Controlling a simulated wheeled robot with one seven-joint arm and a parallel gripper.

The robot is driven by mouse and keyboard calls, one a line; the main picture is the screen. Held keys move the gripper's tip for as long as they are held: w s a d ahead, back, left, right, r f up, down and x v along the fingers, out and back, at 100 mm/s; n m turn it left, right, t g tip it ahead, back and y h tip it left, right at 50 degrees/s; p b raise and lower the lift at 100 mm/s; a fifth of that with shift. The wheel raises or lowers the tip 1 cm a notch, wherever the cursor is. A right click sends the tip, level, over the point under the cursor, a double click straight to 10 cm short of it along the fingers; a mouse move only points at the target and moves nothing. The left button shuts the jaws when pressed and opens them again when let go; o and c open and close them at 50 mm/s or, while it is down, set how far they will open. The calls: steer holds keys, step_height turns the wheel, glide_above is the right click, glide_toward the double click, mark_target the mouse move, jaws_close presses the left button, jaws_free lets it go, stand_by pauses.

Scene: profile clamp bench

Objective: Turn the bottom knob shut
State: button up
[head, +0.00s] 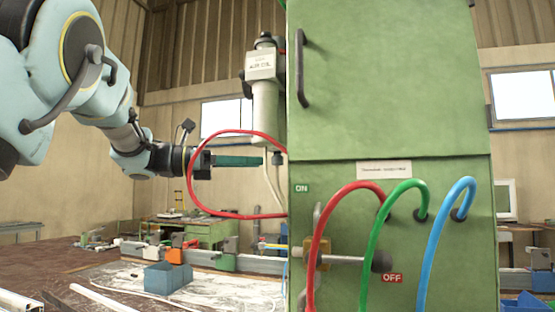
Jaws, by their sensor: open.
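A white air unit (264,100) with a printed label hangs on the left side of the green cabinet. A small dark knob (277,158) shows below it, close to the cabinet's left edge. My gripper (261,161) reaches in from the left with its dark teal fingers level, pointing right. The fingers overlap one another in this view. I see nothing held between them.
The green cabinet (390,80) fills the right. A lever with a black ball (382,261) sticks out between ON and OFF labels. A red hose (222,133) loops around my fingers' area. Green and blue hoses hang in front. A blue bin (168,278) stands on the bench below.

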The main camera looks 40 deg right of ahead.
mark_target(278, 163)
steer(key=p+x, duration=0.2)
steer(key=x, duration=0.4)
steer(key=shift+s+d, duration=0.15)
steer(key=shift+d, duration=0.1)
jaws_close()
stand_by(0.3)
